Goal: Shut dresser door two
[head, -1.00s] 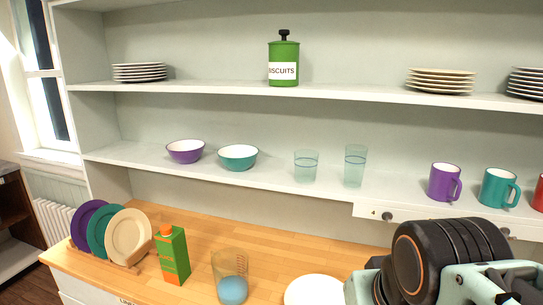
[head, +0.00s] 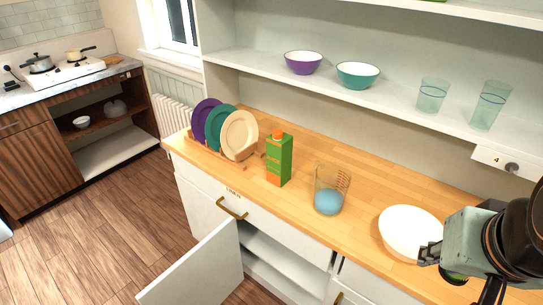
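A white dresser door (head: 200,272) stands open at the lower middle, swung out from the dresser front over the wooden floor. No number shows on it. Behind it, the cupboard opening (head: 272,258) shows a pale inner shelf. Part of another door front (head: 375,284) shows to the right of the opening, with a bit of brass handle (head: 338,297). My gripper (head: 428,254) is at the right, over the counter by the white bowl, well away from the open door. Its fingers are small and dark here, and I cannot tell whether they are open or shut.
The wooden counter (head: 300,212) holds a plate rack (head: 218,156), a green carton (head: 279,160), a measuring jug with blue contents (head: 330,190) and a white bowl (head: 408,232). A drawer with a brass handle (head: 232,210) is above the opening. Floor (head: 90,215) at left is clear.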

